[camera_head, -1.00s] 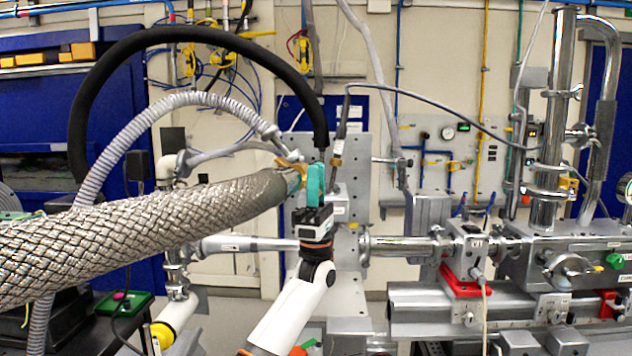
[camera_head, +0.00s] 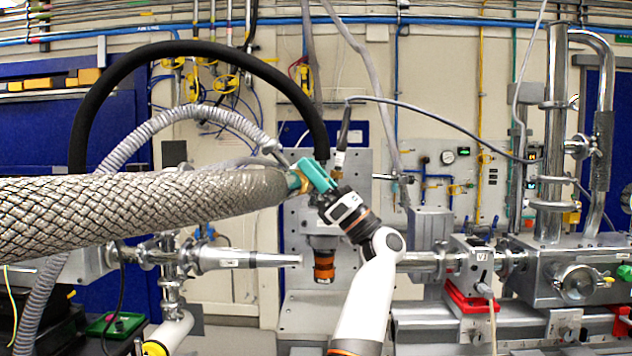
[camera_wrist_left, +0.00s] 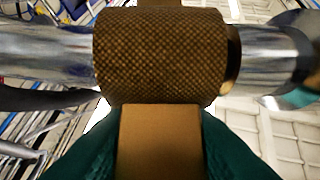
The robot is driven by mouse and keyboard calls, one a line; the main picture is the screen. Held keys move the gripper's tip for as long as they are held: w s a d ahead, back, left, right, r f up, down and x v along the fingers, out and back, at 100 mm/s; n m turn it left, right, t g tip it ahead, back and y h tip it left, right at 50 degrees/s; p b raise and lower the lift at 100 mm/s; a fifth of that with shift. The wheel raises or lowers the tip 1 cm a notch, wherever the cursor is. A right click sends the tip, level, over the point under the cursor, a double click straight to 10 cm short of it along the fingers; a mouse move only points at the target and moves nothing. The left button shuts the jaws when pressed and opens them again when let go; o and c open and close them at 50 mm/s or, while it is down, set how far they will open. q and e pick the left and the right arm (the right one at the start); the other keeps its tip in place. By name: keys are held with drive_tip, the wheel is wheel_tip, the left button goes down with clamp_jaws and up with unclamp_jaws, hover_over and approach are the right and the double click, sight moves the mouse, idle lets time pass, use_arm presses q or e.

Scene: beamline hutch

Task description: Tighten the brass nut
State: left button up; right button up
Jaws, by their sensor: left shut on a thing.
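The brass nut (camera_wrist_left: 160,55) fills the middle of the left wrist view, a knurled collar around a shiny metal pipe. A flat brass tab on its near side sits between the teal fingers of my left gripper (camera_wrist_left: 160,145), and part of another tab shows at the top edge. In the head view my left gripper (camera_head: 317,176) reaches up and to the left, shut on the nut's tab at the end of the braided metal hose (camera_head: 150,210). Only a little brass (camera_head: 304,186) shows there; the fingers hide the rest. My right gripper is not in view.
The thick hose crosses the left half of the head view, with a black hose (camera_head: 190,35) and a grey corrugated hose (camera_head: 150,130) arching above. A silver pipe with a tapered end (camera_head: 225,258) lies below. Beamline equipment (camera_head: 570,265) stands at the right.

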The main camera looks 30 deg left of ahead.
use_arm(q)
drive_tip(key=h+p, duration=0.1)
drive_tip(key=r+h+p, duration=0.1)
drive_tip(key=h, duration=0.1)
drive_tip(key=shift+a+r+h, duration=0.1)
drive_tip(key=shift+a+h, duration=0.2)
drive_tip(key=shift+s+a+n+h+p, duration=0.15)
drive_tip(key=shift+a+n+h+p, duration=0.15)
drive_tip(key=shift+h+p, duration=0.9)
drive_tip(key=shift+a+p, duration=0.1)
drive_tip(key=shift+p, duration=0.2)
drive_tip(key=o, duration=1)
